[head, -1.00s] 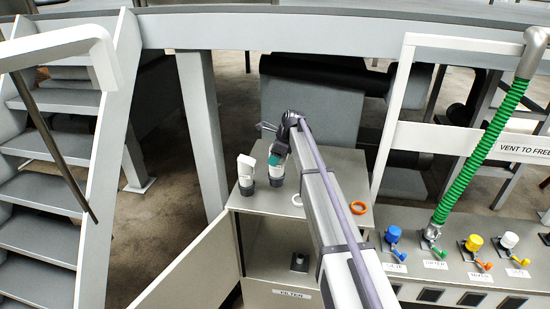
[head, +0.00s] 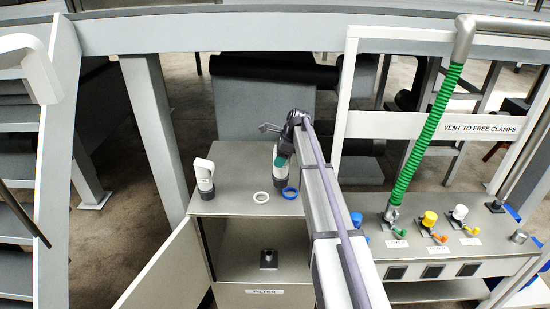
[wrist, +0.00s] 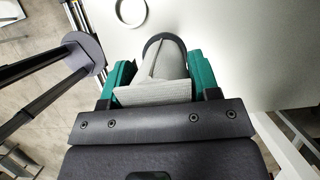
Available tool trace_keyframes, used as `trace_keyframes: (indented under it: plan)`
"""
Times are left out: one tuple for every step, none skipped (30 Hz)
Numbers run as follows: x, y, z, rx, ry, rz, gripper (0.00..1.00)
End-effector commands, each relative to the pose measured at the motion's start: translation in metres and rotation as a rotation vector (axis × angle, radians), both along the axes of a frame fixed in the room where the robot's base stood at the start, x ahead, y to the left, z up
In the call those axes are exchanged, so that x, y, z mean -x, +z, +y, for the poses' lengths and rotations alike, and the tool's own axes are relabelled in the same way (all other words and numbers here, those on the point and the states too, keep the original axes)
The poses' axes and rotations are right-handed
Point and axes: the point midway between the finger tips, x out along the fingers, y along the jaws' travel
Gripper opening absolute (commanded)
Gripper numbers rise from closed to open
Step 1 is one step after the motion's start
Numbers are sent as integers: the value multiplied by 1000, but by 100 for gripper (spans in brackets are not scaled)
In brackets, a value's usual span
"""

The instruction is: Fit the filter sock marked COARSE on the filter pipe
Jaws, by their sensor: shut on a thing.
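My gripper (head: 282,160) is shut on a white filter sock with a dark end; in the wrist view its green-padded jaws grip the pale sock body (wrist: 165,70) from both sides. I cannot read a mark on it. The held sock is above the cabinet top, near its back edge. A second white sock with a dark grey base (head: 204,178) stands at the left of the cabinet top, its mark also unreadable. A short dark stub, which looks like the filter pipe (head: 268,258), stands inside the open cabinet compartment labelled FILTER.
A white ring (head: 261,197) and a blue ring (head: 290,193) lie on the cabinet top (head: 232,204). The cabinet door (head: 165,272) stands open to the left. A valve panel with coloured knobs (head: 430,219) and a green hose (head: 428,135) is at right.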

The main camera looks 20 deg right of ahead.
Motion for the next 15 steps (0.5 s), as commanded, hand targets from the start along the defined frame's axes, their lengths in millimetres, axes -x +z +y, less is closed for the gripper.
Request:
trace_keyframes:
  plan:
    - [0, 0, 0, 0, 0, 0, 11]
    - [0, 0, 0, 0, 0, 0, 11]
    - [0, 1, 0, 0, 0, 0, 11]
    - [0, 3, 0, 0, 0, 0, 11]
    - [0, 4, 0, 0, 0, 0, 11]
    - [0, 8, 0, 0, 0, 0, 11]
    - [0, 10, 0, 0, 0, 0, 11]
    - [0, 13, 0, 0, 0, 0, 11]
    - [0, 17, 0, 0, 0, 0, 11]
    - [0, 19, 0, 0, 0, 0, 11]
    - [0, 22, 0, 0, 0, 0, 11]
    - [0, 25, 0, 0, 0, 0, 11]
    - [0, 27, 1, 0, 0, 0, 11]
    - [0, 29, 1, 0, 0, 0, 11]
    - [0, 31, 0, 0, 0, 0, 11]
